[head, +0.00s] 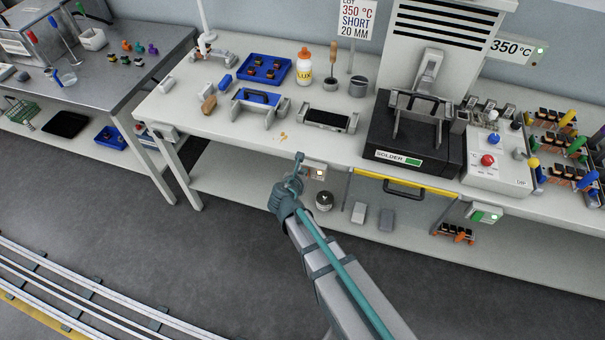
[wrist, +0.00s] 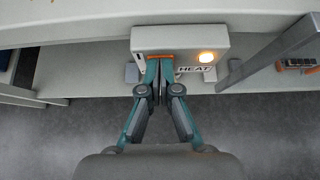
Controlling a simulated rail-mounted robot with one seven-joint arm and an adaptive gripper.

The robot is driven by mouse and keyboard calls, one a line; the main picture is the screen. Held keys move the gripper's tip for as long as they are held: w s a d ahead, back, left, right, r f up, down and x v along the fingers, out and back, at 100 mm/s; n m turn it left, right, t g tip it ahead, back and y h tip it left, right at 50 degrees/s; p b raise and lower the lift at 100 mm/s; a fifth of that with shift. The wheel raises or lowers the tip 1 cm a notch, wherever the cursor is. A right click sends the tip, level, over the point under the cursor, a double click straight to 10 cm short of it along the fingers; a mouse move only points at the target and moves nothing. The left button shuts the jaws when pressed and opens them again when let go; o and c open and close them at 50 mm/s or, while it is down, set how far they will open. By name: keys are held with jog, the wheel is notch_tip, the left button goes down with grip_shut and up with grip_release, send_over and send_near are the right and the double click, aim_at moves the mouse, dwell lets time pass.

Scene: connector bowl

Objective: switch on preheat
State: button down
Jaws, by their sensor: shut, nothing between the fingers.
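A small white box (wrist: 180,42) labelled HEAT hangs under the front edge of the bench. A round amber lamp (wrist: 207,57) glows on its right side. The box also shows in the head view (head: 314,166), just right of my gripper. My gripper (wrist: 158,68) is shut and empty, its fingertips at the left part of the box's face. The fingertips hide part of that face, including most of an orange-edged area there. I cannot tell whether they touch it. In the head view my gripper (head: 299,158) points up at the bench edge.
A black solder unit (head: 408,140) stands on the bench, with a yellow-edged frame (head: 405,181) below its front. A grey bar (wrist: 270,50) slants down right of the box in the wrist view. A jar (head: 324,201) and grey blocks sit on the lower shelf.

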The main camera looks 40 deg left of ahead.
jog(key=shift+r+p, duration=0.5)
jog(key=shift+r, duration=0.25)
jog(key=shift+s+d, duration=0.1)
jog(key=shift+s, duration=0.05)
jog(key=w+r+b+v, duration=0.1)
jog(key=b+v, duration=0.1)
jog(key=v, duration=1)
jog(key=shift+s+r+b, duration=0.2)
jog(key=shift+r+b, duration=0.1)
jog(key=shift+r, duration=0.3)
